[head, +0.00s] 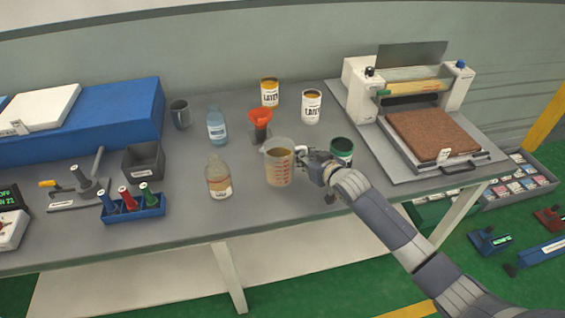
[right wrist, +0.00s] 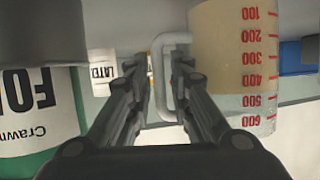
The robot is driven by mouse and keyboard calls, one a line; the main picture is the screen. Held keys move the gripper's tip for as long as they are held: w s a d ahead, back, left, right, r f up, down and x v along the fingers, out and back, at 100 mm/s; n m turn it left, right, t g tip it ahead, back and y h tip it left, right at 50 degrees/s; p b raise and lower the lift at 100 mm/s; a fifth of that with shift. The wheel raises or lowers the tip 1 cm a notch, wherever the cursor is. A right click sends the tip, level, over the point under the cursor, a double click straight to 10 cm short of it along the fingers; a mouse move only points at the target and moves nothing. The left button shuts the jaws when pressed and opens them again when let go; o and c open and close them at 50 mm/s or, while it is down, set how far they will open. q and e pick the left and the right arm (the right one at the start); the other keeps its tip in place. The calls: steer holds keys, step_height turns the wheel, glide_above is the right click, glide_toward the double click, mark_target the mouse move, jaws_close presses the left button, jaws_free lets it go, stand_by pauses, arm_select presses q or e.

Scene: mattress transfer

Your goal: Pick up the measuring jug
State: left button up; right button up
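The measuring jug (head: 279,166) is clear with red marks and holds a tan liquid. It stands upright on the grey table, its handle to the right. My right gripper (head: 306,158) is at the handle side. In the right wrist view, the jug (right wrist: 232,70) fills the right, and its pale handle (right wrist: 157,85) lies between the fingers of my right gripper (right wrist: 159,70). The fingers stand apart, with a gap between the left finger and the handle. My left gripper is not in view.
A green-and-white can (head: 342,150) stands close right of my gripper; it also shows in the right wrist view (right wrist: 38,115). A bottle (head: 218,178) is left of the jug, and an orange funnel (head: 260,118) behind it. A screen press (head: 425,115) occupies the table's right. Bare table lies in front.

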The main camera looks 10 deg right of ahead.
steer(key=shift+w+a+f, duration=0.1)
steer(key=shift+w+f, duration=0.05)
steer(key=shift+w, duration=0.1)
jaws_close()
steer(key=shift+r, duration=0.3)
steer(key=shift+w+r+b, duration=0.1)
steer(key=shift+r+b, duration=0.35)
steer(key=shift+r, duration=1.25)
steer(key=s+d+r+b, duration=0.1)
steer(key=s+d, duration=0.5)
steer(key=s, duration=0.8)
steer(key=shift+s+d+r+b, duration=0.2)
steer(key=shift+s+b, duration=0.1)
steer(key=shift+b, duration=0.45)
